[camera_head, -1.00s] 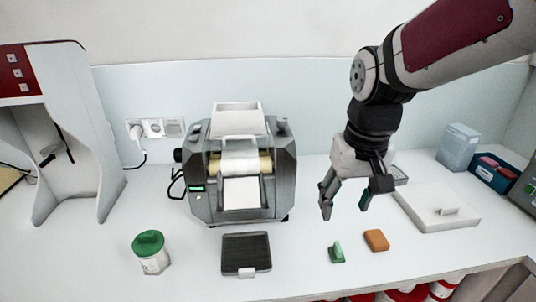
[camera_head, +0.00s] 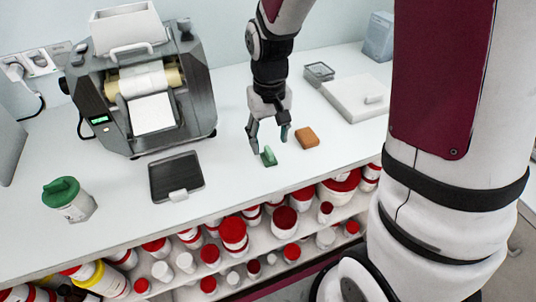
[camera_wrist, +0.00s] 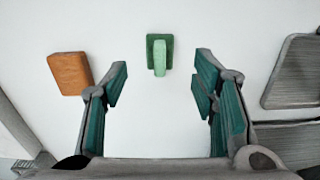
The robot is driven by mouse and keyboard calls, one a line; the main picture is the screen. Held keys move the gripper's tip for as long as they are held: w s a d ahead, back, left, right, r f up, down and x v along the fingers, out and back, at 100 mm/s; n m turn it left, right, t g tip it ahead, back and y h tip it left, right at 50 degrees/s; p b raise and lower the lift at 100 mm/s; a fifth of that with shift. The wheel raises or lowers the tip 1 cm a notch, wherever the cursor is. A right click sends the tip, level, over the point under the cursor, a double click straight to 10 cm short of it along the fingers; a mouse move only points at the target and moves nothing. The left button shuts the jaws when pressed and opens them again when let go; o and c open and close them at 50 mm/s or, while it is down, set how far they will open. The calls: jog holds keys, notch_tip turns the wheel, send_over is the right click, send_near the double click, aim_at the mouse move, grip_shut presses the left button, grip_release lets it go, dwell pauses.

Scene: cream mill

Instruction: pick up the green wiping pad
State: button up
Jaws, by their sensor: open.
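The green wiping pad (camera_head: 268,156) lies on the white counter near its front edge. It is small, with a lighter green raised grip on top. In the wrist view the pad (camera_wrist: 160,55) lies ahead of my gripper, about midway between the fingers and a little beyond their tips. My gripper (camera_head: 269,142) is open and empty, just above and behind the pad in the head view. In the wrist view its two teal-padded fingers (camera_wrist: 160,88) stand wide apart, with bare counter between them.
An orange block (camera_head: 306,138) lies right of the pad. A black tray (camera_head: 176,176) and a green-lidded jar (camera_head: 68,200) stand left. A grey machine (camera_head: 140,90) is behind. A white board (camera_head: 349,97) lies back right. Red-lidded jars (camera_head: 233,232) fill the shelf below.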

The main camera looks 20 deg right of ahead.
aim_at(269, 149)
jog(key=shift+w+f, duration=0.1)
jog(key=shift+f, duration=2.6)
jog(key=shift+c, duration=0.3)
jog(key=c, duration=0.9)
